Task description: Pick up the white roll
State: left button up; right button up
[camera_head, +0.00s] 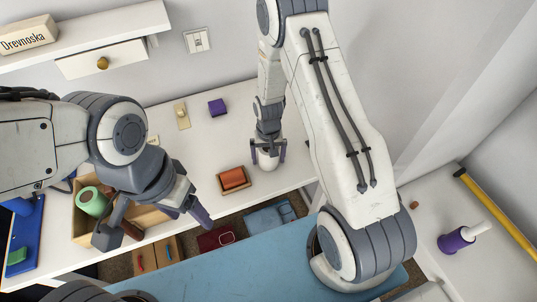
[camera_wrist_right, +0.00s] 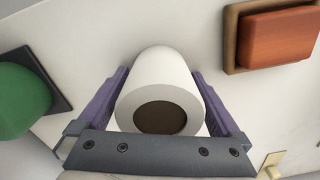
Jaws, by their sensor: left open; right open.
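The white roll (camera_head: 267,160) stands on the white shelf surface under my right gripper (camera_head: 267,150) in the head view. In the right wrist view the white roll (camera_wrist_right: 158,95) shows its round end with a dark core, between the two purple fingers of my right gripper (camera_wrist_right: 160,105). The fingers lie on either side of the roll; whether they touch it I cannot tell. My left gripper (camera_head: 155,222) is open at the left, over the front edge of the shelf near a wooden box, with nothing visible between its fingers.
A wooden box (camera_head: 80,225) with a green roll (camera_head: 92,201) is at the left. A red-orange block in a wooden tray (camera_head: 233,179) lies left of the white roll. A purple block (camera_head: 217,107) sits near the wall.

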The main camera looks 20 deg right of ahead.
jog(key=c, duration=1.2)
jog(key=shift+r, duration=0.1)
